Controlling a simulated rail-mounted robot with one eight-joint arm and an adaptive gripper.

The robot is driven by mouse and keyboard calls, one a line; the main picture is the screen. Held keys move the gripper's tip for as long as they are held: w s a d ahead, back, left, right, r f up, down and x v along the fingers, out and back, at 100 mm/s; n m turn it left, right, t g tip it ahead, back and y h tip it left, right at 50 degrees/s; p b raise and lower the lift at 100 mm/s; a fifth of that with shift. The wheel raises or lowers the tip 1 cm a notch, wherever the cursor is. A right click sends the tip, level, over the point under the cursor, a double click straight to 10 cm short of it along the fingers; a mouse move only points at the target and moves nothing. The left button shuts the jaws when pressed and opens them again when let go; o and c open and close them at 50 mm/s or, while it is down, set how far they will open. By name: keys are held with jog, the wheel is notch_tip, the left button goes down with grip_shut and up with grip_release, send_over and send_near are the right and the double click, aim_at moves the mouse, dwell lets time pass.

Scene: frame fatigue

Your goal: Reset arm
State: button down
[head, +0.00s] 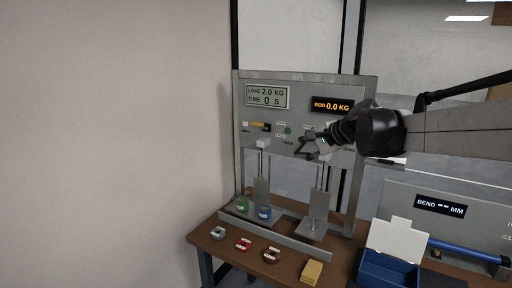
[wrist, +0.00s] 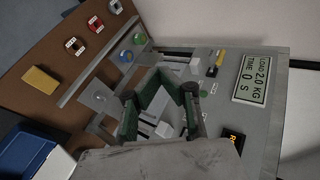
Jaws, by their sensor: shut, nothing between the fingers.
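My arm reaches in from the right in the head view, and my gripper (head: 308,144) hangs in front of the grey panel of the test rig (head: 290,82). In the wrist view my gripper (wrist: 160,88) shows its dark green fingers, shut and empty, before the rig. The left display (head: 268,97) reads LOAD 2.0 KG, TIME 0 S. The right display (head: 332,105) reads ROD 0.0 KG. A green button (head: 287,131) and a yellow-black part (head: 260,126) sit on the panel. My arm hides part of the panel's right side.
Green (head: 242,204) and blue (head: 264,212) weights stand on the rig's base. An open blue box (head: 388,271) and the bend gauge (head: 440,207) are at right.

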jog(key=s+d+f+n+h+b, duration=0.1)
jog(key=s+d+f+n+h, duration=0.3)
jog(key=s, duration=0.9)
jog(key=s+f+n+g+h, duration=0.1)
jog(key=s+f+n, duration=0.2)
jog(key=s+f, duration=0.65)
jog(key=s+d+f+n+h+b, duration=0.1)
jog(key=s+d+f+n+h, duration=0.15)
jog(key=s, duration=1.25)
jog(key=w+d+r+n+h, duration=0.2)
jog(key=w+r, duration=0.3)
jog(key=w, duration=0.4)
jog(key=w+d+r+n+h, duration=0.15)
jog(key=w+r, duration=0.25)
jog(key=w, duration=0.4)
jog(key=w+a+r+n+t+h, duration=0.1)
jog(key=w+a+r+h, duration=0.15)
jog(key=w, duration=0.75)
jog(key=w+a+r+n+t+h, duration=0.1)
jog(key=w+r+n+t+h, duration=0.15)
jog(key=w, duration=0.75)
jog(key=n+t+h, duration=0.3)
jog(key=n+t, duration=0.3)
jog(key=t, duration=0.2)
send_near(260, 126)
jog(key=w+d+r+p, duration=0.2)
jog(key=w+p, duration=0.1)
jog(key=w, duration=0.4)
jog(key=shift+r, duration=0.3)
